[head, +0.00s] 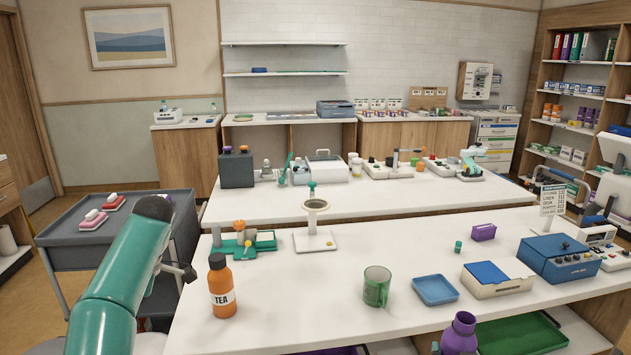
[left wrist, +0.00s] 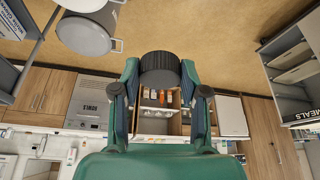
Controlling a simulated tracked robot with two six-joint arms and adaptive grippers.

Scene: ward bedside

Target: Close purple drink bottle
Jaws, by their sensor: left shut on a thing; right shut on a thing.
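The purple drink bottle (head: 461,334) is at the bottom edge of the head view, in front of the table. Its neck points up and its mouth shows open, with no cap on it. Only a small grey part of my right gripper (head: 437,348) shows beside the bottle; it is shut on the bottle, whose lower part is cut off. My left gripper (left wrist: 160,88) is shut on a black ridged cap (left wrist: 160,67), seen between its fingers in the left wrist view. In the head view my left arm is at the left, far from the bottle.
On the white table (head: 370,245) stand an orange tea bottle (head: 221,287), a green mug (head: 377,286), a blue tray (head: 435,290) and a small green piece (head: 458,246). A green tray (head: 520,335) lies below the front edge. A grey cart (head: 75,229) is at left.

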